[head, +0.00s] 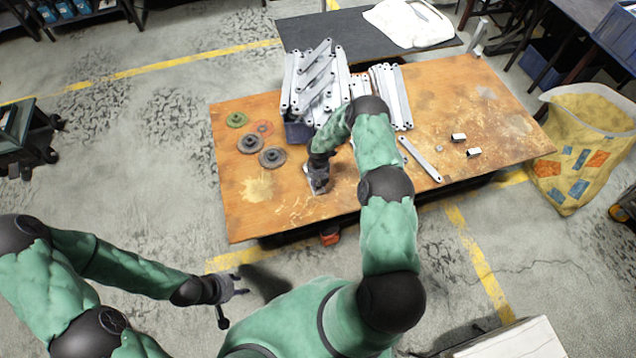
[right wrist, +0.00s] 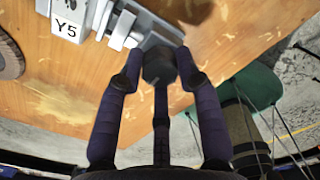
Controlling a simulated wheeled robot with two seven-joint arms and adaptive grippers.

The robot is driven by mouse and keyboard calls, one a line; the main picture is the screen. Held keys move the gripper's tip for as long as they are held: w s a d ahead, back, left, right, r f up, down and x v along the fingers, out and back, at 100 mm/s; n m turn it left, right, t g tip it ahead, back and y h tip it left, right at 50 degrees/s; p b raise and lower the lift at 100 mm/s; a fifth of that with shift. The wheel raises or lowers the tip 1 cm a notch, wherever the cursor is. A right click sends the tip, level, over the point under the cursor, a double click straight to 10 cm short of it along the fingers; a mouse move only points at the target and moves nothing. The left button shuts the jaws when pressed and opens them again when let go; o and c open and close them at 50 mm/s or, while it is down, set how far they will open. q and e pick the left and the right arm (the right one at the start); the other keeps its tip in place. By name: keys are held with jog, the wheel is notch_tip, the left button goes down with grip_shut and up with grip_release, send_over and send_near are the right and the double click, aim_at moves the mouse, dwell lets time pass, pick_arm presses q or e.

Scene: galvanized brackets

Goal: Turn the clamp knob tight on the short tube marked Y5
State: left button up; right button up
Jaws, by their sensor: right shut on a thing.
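The short tube's white label marked Y5 (right wrist: 68,26) shows at the top left of the right wrist view. Beside it is a grey metal clamp (right wrist: 122,28) near the tabletop. A dark faceted knob (right wrist: 158,66) sits at the clamp's near end, between the fingers of my right gripper (right wrist: 160,78). The right gripper is shut on this knob; in the head view it (head: 319,180) is low over the table's front left part and hides most of the clamp. My left gripper (head: 231,298) is empty, its fingers spread, over the floor before the table.
The wooden table (head: 255,205) bears stacked galvanized brackets (head: 315,80) at the back and several round discs (head: 272,157) at the left. A loose bar (head: 420,160) and small metal blocks (head: 458,138) lie at the right. A yellow bag (head: 560,125) stands off the right edge.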

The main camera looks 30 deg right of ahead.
jog(key=m+b, duration=0.2)
jog(key=m, duration=0.1)
jog(key=shift+f+m, duration=0.15)
jog(key=shift+m, duration=0.25)
jog(key=m+b, duration=0.2)
jog(key=m, duration=0.2)
jog(key=shift+m, duration=0.3)
jog(key=m+b, duration=0.2)
jog(key=m, duration=0.4)
jog(key=shift+b, duration=0.3)
jog(key=m+b, duration=0.1)
jog(key=m, duration=0.2)
jog(key=shift+m, duration=0.3)
jog(key=o, duration=1.1)
